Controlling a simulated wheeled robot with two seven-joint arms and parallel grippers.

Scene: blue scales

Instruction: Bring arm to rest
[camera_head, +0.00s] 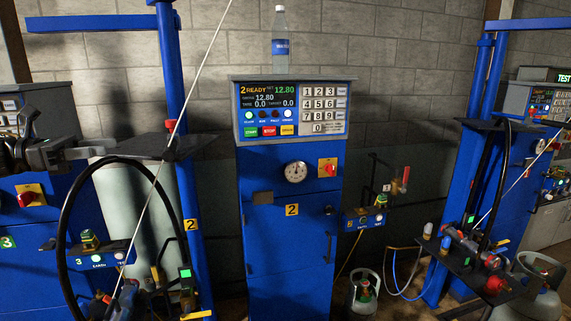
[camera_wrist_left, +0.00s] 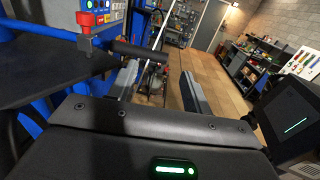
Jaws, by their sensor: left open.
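My left gripper (camera_head: 100,147) comes in from the left edge of the head view, at the height of a dark shelf plate (camera_head: 176,147) on the left blue post. Its fingers point right and look empty. In the left wrist view the two grey fingers (camera_wrist_left: 160,88) stand wide apart, with floor and distant equipment seen between them. The gripper's contact with the plate cannot be told. My right gripper does not show in either view.
A blue scale cabinet (camera_head: 289,230) labelled 2 stands in the middle, with a water bottle (camera_head: 281,40) on top. A black hose (camera_head: 66,215) loops below my left gripper. A gas cylinder (camera_head: 362,296) stands on the floor. Another hose-hung post (camera_head: 462,200) is at right.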

